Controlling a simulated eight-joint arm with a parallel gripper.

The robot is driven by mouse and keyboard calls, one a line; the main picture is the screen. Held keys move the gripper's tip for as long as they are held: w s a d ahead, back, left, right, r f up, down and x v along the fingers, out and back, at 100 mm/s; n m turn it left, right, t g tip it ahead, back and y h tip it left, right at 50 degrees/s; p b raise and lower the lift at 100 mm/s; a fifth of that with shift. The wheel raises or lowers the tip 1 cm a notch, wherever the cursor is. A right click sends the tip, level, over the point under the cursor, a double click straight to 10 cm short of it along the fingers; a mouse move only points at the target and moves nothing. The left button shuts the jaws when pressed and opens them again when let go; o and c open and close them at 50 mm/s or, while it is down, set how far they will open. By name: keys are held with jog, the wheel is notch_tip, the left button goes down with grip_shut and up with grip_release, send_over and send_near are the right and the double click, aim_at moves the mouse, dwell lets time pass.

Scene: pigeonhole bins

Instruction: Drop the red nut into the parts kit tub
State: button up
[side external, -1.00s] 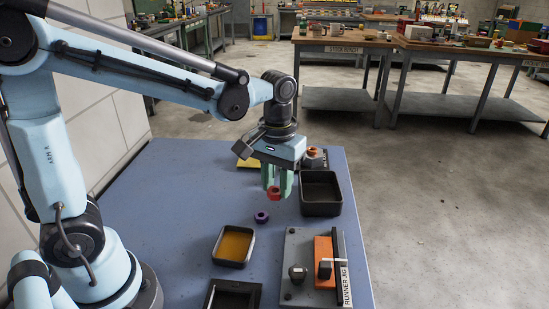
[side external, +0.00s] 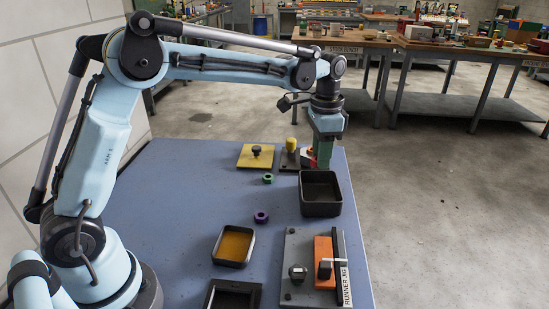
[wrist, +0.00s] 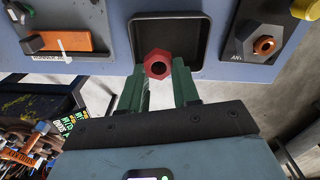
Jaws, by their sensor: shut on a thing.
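My gripper (side external: 322,158) is over the far right part of the blue table, just behind a deep black tub (side external: 321,210). In the wrist view, my gripper (wrist: 158,78) has its green fingers shut on the red nut (wrist: 148,60). The nut overlaps the edge of the black tub (wrist: 190,40) in that view. The tub looks empty, and I read no label on it. I cannot make out the red nut in the side view.
A green nut (side external: 268,179) and a purple nut (side external: 261,217) lie loose on the table. An orange-lined tray (side external: 233,246) and the runner jig (side external: 299,245) are nearer. A yellow plate with a knob (side external: 256,160) and a hex fixture (wrist: 264,46) are beyond.

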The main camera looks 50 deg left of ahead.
jog(key=shift+w+a+f+m, duration=0.1)
jog(key=shift+w+f+m, duration=0.25)
jog(key=shift+f, duration=0.8)
jog(key=shift+w+d+f+m, duration=0.1)
jog(key=shift+w+f+m, duration=0.25)
jog(key=shift+f, duration=0.75)
jog(key=shift+w+a+f+m, duration=0.1)
jog(key=shift+w+f+m, duration=0.25)
jog(key=shift+f, duration=0.8)
jog(key=o, duration=1.1)
jog(key=shift+r, duration=0.1)
jog(key=shift+r, duration=1.4)
jog(key=shift+r, duration=0.1)
